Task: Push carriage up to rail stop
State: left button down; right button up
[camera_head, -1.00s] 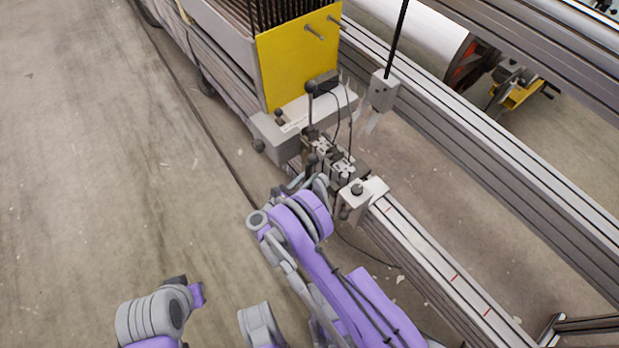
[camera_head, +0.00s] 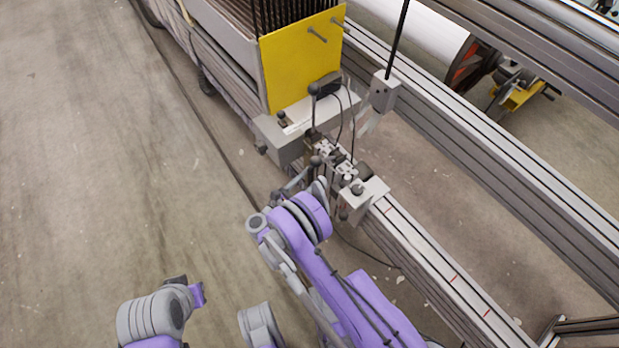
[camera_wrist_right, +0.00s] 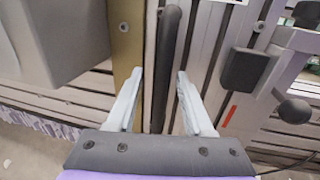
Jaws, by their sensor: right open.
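The carriage, with its upright yellow plate (camera_head: 297,68) and grey base block (camera_head: 275,138), sits on the long rail in the head view. The rail stop appears to be the light grey block with a black knob (camera_head: 366,198), clamped further down the rail. Small metal fittings (camera_head: 333,155) lie between them. My right gripper (camera_wrist_right: 158,75) is open at these fittings, with a dark upright bar (camera_wrist_right: 169,50) between its fingers in the right wrist view. Contact with the bar is not clear.
The grey rail (camera_head: 430,250) with red marks continues to the lower right. A second long beam (camera_head: 500,150) runs parallel behind it. A black rod with a grey box (camera_head: 384,91) hangs beside the carriage. Bare floor (camera_head: 80,150) lies open to the left.

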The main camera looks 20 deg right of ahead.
jog(key=p+v, duration=0.1)
jog(key=v, duration=0.9)
jog(key=shift+a, duration=0.1)
jog(key=shift+s+a, duration=0.1)
